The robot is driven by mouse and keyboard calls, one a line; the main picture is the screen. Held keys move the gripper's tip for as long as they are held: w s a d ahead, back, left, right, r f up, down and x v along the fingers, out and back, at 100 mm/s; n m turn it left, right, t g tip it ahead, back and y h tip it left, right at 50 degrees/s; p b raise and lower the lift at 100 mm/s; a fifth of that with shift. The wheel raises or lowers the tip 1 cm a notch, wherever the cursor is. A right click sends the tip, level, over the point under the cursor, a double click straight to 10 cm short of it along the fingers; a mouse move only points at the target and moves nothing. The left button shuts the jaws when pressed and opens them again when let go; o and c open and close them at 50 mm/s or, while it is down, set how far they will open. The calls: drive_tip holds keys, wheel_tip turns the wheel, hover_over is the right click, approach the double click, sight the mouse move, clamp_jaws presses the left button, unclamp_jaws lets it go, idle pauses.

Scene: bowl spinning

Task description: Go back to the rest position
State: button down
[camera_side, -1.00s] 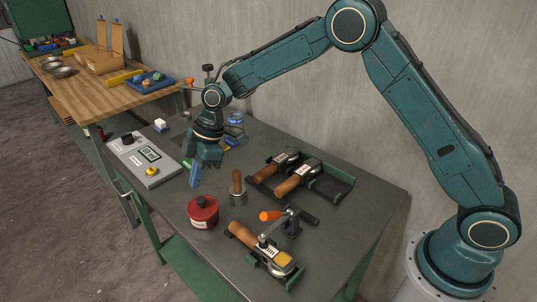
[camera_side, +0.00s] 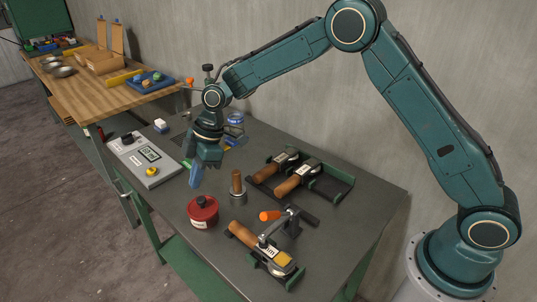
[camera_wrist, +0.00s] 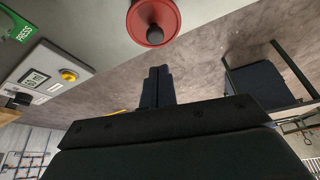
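My gripper (camera_side: 196,175) hangs from my teal arm above the grey table (camera_side: 160,195), pointing down between the control box and the red pot. In the wrist view my gripper's fingers (camera_wrist: 158,86) stand close together, and nothing shows between them. In the side view the fingers look like one narrow blue shape, and I see nothing held.
A red lidded pot (camera_side: 203,212) and a wooden-handled tool (camera_side: 237,188) stand near my gripper. A control box (camera_side: 145,160) with a yellow button is at left. Wooden-handled tools lie in a rack (camera_side: 330,185) and a clamped fixture (camera_side: 272,262). A wooden bench (camera_side: 100,90) is behind.

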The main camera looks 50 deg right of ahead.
sight(201, 199)
drive_tip(key=shift+f, duration=2.2)
drive_tip(key=shift+r, duration=0.1)
wheel_tip(201, 199, up, 7)
idle(1.7)
idle(0.3)
